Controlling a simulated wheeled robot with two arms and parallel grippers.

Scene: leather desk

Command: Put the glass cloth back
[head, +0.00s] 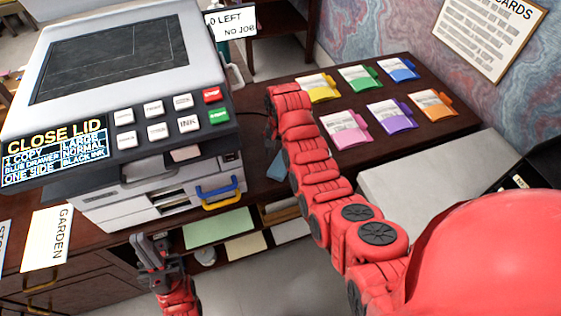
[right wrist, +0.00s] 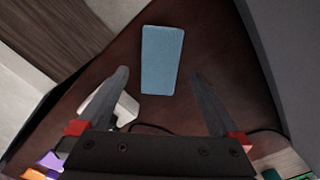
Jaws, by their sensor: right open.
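The glass cloth appears to be the flat blue rectangle (right wrist: 162,60) lying on the dark wood in the right wrist view. In the head view, a blue patch (head: 277,166) shows between the copier and my right arm, partly covered by the arm. My right gripper (right wrist: 165,95) is open and empty, with the cloth beyond and between its fingertips, not gripped.
The copier (head: 100,60) stands left of my right arm, its drawer handle blue and yellow (head: 220,193). Several coloured card packets (head: 361,77) lie on the desk to the right. A pale box (head: 430,175) is nearer. A cable (right wrist: 150,127) and a white piece (right wrist: 125,108) lie near the right gripper.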

